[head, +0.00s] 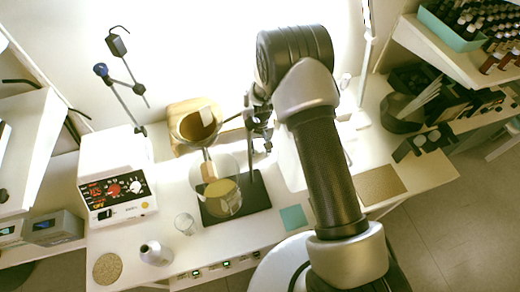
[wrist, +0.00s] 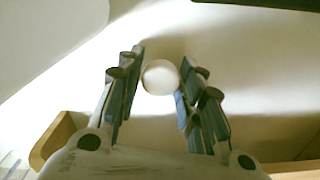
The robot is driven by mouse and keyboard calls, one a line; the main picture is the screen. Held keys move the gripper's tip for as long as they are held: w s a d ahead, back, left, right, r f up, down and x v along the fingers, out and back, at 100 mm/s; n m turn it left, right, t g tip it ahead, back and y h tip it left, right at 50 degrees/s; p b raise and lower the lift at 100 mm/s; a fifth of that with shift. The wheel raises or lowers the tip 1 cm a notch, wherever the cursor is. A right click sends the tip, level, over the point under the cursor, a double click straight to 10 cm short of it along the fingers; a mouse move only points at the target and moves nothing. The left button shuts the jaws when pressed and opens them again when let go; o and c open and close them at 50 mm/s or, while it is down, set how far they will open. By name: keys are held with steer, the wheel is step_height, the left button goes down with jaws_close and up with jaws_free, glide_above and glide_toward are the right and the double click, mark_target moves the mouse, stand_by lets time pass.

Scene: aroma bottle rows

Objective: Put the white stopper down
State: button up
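The white stopper (wrist: 160,77) shows in the wrist view as a small pale round thing between my fingertips. My gripper (wrist: 162,72) is closed in around it, with a finger on each side. In the head view my gripper (head: 262,143) hangs over the back middle of the white table (head: 160,205), right of the glass vessels.
A glass vessel of yellow liquid (head: 222,197) stands on a dark plate, with a wooden-backed vessel (head: 197,124) behind it. A teal pad (head: 294,218) lies in front. Dark containers (head: 402,112) stand at right.

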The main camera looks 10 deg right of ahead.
steer(key=c, duration=0.6)
